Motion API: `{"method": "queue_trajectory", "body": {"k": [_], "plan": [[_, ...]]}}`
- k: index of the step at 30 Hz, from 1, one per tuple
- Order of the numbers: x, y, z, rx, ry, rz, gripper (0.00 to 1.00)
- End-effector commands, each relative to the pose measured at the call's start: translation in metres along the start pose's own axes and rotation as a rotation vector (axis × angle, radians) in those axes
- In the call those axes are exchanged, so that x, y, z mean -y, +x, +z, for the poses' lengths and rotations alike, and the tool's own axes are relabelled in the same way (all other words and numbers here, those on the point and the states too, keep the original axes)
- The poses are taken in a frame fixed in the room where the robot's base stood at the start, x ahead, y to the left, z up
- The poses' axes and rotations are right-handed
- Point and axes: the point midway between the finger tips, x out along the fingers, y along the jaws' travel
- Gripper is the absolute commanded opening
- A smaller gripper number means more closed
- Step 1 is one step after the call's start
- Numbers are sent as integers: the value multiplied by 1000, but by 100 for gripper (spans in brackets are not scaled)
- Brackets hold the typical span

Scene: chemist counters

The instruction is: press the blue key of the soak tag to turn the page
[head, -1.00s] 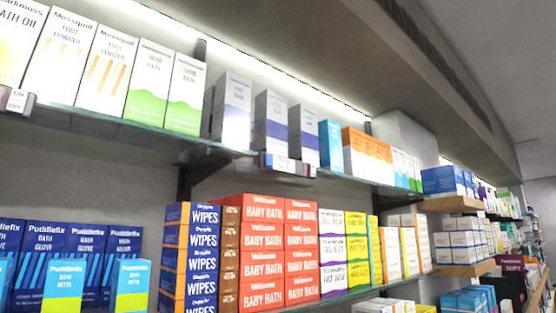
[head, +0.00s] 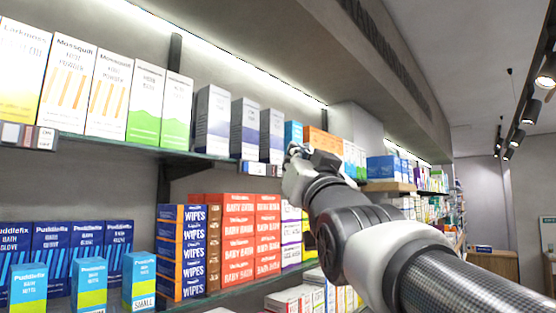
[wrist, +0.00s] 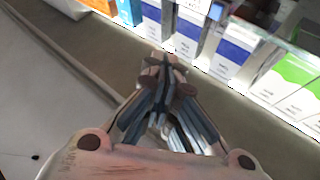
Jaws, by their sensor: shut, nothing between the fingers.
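Two small electronic tags sit on the edge of the upper glass shelf. One tag (head: 258,168) is below the white-and-blue boxes, left of my gripper; the other tag (head: 27,136) is at the far left. My gripper (head: 298,150) is in front of the upper shelf, near the small blue box, apart from both tags in the picture. In the wrist view my gripper (wrist: 160,70) has its fingers together and empty, with boxes beyond.
White-and-blue boxes (head: 244,128) and green-and-white boxes (head: 160,105) line the upper shelf (head: 140,147). Orange-red Baby Bath boxes (head: 238,235) and Wipes boxes (head: 181,250) are stacked below. My arm covers part of the shelves at the right. The aisle at far right looks open.

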Motion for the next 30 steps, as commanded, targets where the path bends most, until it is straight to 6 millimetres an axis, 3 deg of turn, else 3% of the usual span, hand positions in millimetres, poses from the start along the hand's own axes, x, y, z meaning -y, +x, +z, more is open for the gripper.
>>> {"method": "queue_trajectory", "body": {"k": [14, 30], "plan": [[3, 4, -2, -9, 4, -5, 0], [37, 51, 29, -8, 3, -6, 0]]}}
